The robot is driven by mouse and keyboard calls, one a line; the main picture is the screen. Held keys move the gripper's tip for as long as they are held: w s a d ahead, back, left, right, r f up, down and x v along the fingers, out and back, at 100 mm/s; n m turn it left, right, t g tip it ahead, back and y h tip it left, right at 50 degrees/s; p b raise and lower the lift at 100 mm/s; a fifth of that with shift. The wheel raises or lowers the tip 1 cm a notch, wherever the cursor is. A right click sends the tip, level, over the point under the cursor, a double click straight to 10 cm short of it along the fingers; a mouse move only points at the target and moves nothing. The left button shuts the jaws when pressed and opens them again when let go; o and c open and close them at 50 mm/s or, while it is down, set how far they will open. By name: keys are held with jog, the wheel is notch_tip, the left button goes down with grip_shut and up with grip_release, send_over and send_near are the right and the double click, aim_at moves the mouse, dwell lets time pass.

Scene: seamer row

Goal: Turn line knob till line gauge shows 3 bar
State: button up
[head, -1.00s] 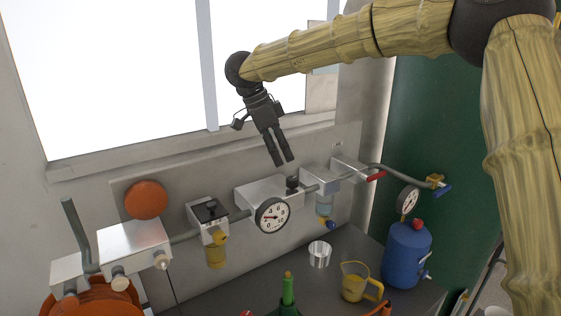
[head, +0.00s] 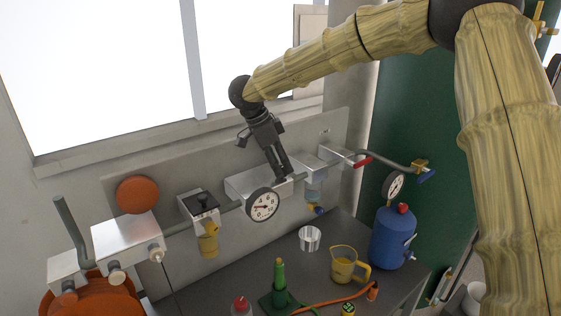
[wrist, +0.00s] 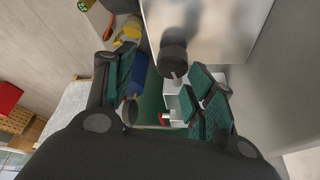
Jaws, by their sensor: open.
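The line gauge (head: 263,205) is a round white dial with a black rim, on the front of a silver box on the wall panel. Its needle points left, but the exact reading is too small to tell. The line knob (wrist: 173,57) is a short black cylinder on a stem beside a silver block in the wrist view. My gripper (head: 281,177) points down at the knob beside the gauge and mostly hides it in the head view. In the wrist view my gripper (wrist: 155,78) is open, with the knob lying ahead between its green-padded fingers, apparently not gripped.
A filter unit with a black-knobbed top (head: 202,202) is left of the gauge. A red-handled valve (head: 363,162) is to the right. Below, the bench holds a metal cup (head: 310,238), a yellow jug (head: 345,265), a blue tank (head: 392,238) and a green bottle (head: 279,283).

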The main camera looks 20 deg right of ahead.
jog(key=w+f, duration=0.2)
jog(key=w, duration=0.1)
jog(key=shift+d+f, duration=0.1)
jog(key=shift+f, duration=0.25)
jog(key=shift+s+r, duration=0.35)
jog(key=shift+s, duration=0.3)
jog(key=shift+s+r, duration=0.35)
jog(key=shift+s, duration=0.3)
jog(key=shift+c, duration=1.1)
jog(key=shift+s+d, duration=0.1)
jog(key=shift+s, duration=0.05)
jog(key=c, duration=0.3)
jog(key=shift+w+f, duration=0.45)
jog(key=shift+w, duration=0.25)
jog(key=c, duration=0.5)
jog(key=shift+s+r, duration=0.1)
jog(key=shift+s, duration=0.05)
jog(key=shift+r+m+p, duration=0.1)
jog(key=shift+m+p, duration=0.2)
jog(key=shift+p, duration=0.3)
jog(key=shift+m+g+p, duration=0.55)
jog(key=shift+m+g, duration=0.05)
jog(key=shift+m, duration=0.5)
jog(key=o, duration=1)
